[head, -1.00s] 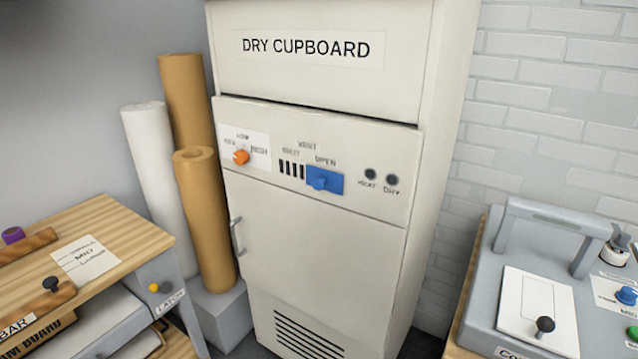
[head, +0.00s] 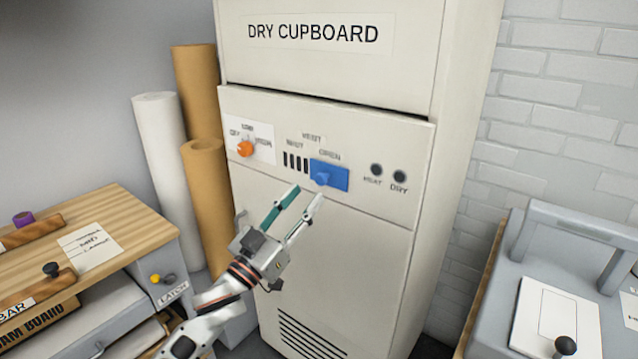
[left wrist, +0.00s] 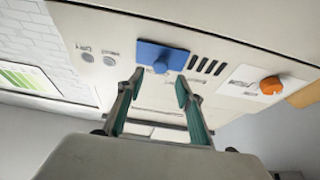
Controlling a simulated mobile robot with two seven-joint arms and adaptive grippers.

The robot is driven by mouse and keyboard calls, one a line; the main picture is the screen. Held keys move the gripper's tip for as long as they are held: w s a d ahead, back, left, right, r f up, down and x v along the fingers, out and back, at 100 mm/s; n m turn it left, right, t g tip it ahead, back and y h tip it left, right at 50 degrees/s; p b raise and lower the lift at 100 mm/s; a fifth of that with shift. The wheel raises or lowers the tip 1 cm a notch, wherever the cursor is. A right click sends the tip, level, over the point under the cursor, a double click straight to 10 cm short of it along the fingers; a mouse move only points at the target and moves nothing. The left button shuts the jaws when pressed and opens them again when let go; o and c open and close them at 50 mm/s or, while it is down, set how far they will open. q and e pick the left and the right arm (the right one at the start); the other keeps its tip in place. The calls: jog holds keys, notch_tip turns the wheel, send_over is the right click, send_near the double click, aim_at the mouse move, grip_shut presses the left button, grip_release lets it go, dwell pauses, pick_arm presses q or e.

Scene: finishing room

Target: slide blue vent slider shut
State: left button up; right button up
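The blue vent slider (head: 329,175) is a blue plate with a small knob on the dry cupboard's control panel (head: 290,200). It sits under the OPEN label, right of the dark vent slots (head: 296,162), which are uncovered. My left gripper (head: 307,193) is open and empty in front of the panel, just below and left of the slider knob. In the left wrist view the blue slider (left wrist: 161,57) lies ahead, beyond and between the two spread fingertips (left wrist: 157,82), apart from them. My right gripper is in neither view.
An orange knob (head: 245,148) is left of the slots. Two dark round indicators (head: 376,170) are to the right. A wooden bench (head: 110,225) stands at left, paper rolls (head: 207,180) beside the cupboard, and a grey machine (head: 560,260) at right.

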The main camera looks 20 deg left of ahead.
aim_at(319, 180)
pick_arm(q)
jog(key=x, duration=0.5)
jog(key=shift+w+d+r, duration=0.1)
jog(key=shift+w+d, duration=0.05)
jog(key=shift+w, duration=0.15)
jog(key=shift+c, duration=0.4)
